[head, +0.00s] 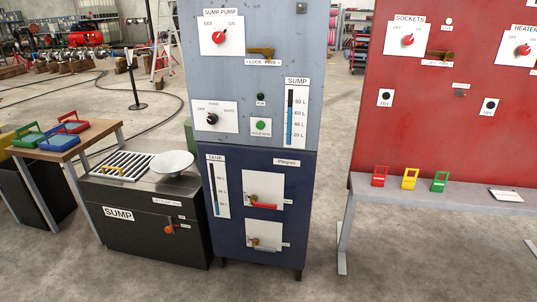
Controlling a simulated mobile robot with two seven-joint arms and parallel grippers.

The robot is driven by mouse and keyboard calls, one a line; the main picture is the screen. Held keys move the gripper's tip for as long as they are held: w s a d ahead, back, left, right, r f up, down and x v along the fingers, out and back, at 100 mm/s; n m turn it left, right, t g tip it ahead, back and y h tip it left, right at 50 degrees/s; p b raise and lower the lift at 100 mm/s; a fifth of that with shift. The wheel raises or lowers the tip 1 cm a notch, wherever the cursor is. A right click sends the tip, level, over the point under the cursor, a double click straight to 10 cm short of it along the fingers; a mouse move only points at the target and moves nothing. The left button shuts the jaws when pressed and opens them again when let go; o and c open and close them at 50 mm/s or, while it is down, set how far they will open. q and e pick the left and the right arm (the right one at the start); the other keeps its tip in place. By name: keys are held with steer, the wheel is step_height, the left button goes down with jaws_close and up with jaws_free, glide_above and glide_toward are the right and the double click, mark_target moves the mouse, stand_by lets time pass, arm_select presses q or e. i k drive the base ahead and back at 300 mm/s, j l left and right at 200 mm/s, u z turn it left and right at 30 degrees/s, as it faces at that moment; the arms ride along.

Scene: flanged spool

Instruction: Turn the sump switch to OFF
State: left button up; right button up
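The SUMP PUMP switch (219,38) is a red rotary knob on a white plate at the top of the grey cabinet. Its plate has OFF at upper left and ON at upper right; the knob's pointer is too small to read surely. A brass padlock-like piece (261,52) sits right of it, above a LOCK label. Lower down is a black selector knob (212,119) marked OFF, HAND and AUTO. Neither of my grippers is in view.
A black SUMP box (130,225) with a white funnel (171,163) stands left of the cabinet. A table (80,143) with coloured padlock-like items is further left. A red panel (440,120) and grey bench (450,193) stand right. Floor in front is clear.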

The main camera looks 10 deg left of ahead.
mark_target(218, 37)
steer(key=i+l+u, duration=0.35)
steer(key=i+l, duration=0.25)
steer(key=i, duration=0.3)
steer(key=i+l+u, duration=0.4)
steer(key=i+l, duration=0.45)
